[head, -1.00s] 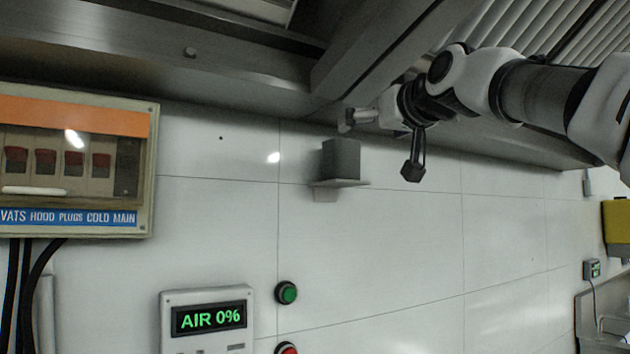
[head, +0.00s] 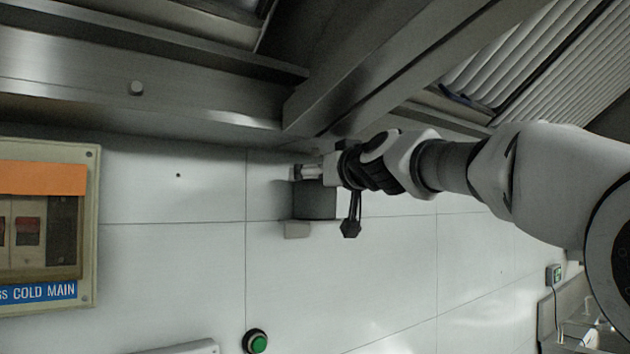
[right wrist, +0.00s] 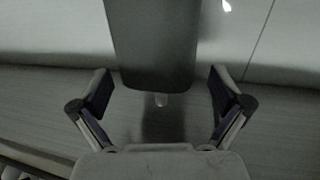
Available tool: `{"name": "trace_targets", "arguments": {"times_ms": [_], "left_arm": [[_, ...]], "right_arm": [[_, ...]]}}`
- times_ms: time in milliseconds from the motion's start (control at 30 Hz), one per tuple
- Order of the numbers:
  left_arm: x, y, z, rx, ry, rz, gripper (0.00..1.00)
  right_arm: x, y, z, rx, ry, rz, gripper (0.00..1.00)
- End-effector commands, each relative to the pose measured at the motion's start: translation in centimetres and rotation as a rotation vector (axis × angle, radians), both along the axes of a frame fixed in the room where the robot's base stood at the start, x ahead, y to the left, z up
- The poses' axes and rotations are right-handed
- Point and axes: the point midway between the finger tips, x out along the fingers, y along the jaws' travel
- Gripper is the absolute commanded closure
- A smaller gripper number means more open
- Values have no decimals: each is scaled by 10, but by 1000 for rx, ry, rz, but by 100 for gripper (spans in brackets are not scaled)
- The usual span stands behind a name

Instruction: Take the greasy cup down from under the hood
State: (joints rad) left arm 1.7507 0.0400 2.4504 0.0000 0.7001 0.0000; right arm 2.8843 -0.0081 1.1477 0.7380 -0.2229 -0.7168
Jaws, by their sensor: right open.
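The greasy cup (head: 314,201) is a dark grey, boxy vessel on a small wall bracket (head: 297,230) under the hood (head: 200,115). In the right wrist view the cup (right wrist: 155,40) hangs in from the top centre. In the right wrist view my right gripper (right wrist: 158,86) is open. Its fingertips stand apart, left and right of the cup's near end, with gaps on both sides. My left gripper is out of view.
The hood's steel edge and beam (head: 350,75) run close above my right arm. A breaker box (head: 85,220) is on the wall at left, a green button (head: 255,341) below.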

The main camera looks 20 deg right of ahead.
Motion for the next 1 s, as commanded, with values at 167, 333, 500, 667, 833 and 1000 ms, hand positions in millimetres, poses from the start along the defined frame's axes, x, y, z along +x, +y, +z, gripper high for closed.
{"name": "trace_targets", "arguments": {"times_ms": [167, 333, 500, 667, 833, 1000], "left_arm": [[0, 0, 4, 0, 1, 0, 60], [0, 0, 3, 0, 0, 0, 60], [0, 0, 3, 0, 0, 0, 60], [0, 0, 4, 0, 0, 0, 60], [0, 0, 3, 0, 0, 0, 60], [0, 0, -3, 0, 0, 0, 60]], "right_arm": [[11, 2, -1, -2, -1, 0, 0], [11, 2, -1, -2, -1, 0, 11], [11, 2, -1, -1, -2, 0, 63], [10, 2, 0, -1, -2, 0, 64], [11, 2, 0, -1, -2, 0, 64], [6, 1, 0, 0, -4, 0, 64]]}}
